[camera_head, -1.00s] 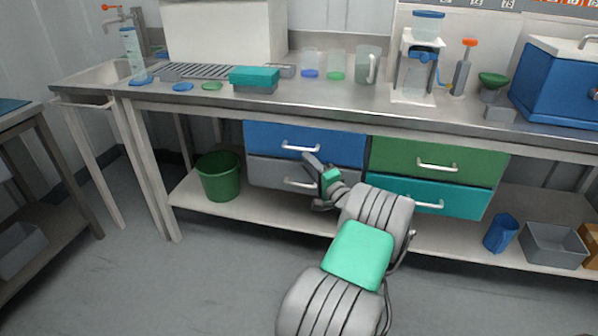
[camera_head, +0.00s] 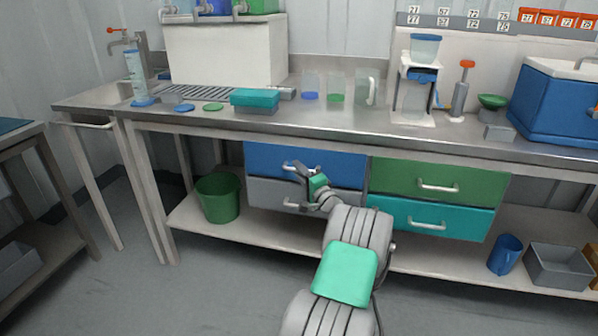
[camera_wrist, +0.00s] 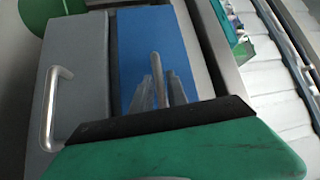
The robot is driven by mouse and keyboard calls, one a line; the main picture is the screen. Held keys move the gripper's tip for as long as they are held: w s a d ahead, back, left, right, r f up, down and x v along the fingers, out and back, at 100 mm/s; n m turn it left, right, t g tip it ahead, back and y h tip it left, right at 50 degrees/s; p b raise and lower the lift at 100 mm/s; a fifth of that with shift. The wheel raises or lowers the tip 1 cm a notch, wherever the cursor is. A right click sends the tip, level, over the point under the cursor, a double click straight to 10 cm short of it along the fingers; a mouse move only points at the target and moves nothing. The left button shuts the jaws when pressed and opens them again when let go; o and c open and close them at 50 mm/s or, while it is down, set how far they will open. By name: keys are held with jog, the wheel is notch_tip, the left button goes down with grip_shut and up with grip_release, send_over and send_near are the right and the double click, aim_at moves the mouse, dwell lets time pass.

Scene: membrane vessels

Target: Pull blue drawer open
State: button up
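The blue drawer (camera_head: 335,165) is the upper left drawer under the bench, and its front looks level with its neighbours. Its silver handle (camera_head: 289,167) is partly hidden by my gripper (camera_head: 302,171), which is at the handle's right end. In the wrist view the blue front (camera_wrist: 150,42) lies ahead of my gripper (camera_wrist: 160,90). A grey bar, seemingly the handle (camera_wrist: 157,70), shows between the narrow fingers. Whether the fingers touch or squeeze it is unclear.
A grey drawer (camera_head: 262,190) with a handle (camera_wrist: 50,110) is directly below. A green drawer (camera_head: 475,183) and a teal drawer (camera_head: 465,219) are to the right. A green bin (camera_head: 218,198) stands on the lower shelf at left. The floor in front is clear.

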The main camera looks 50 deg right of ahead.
grip_shut()
dwell(1.0)
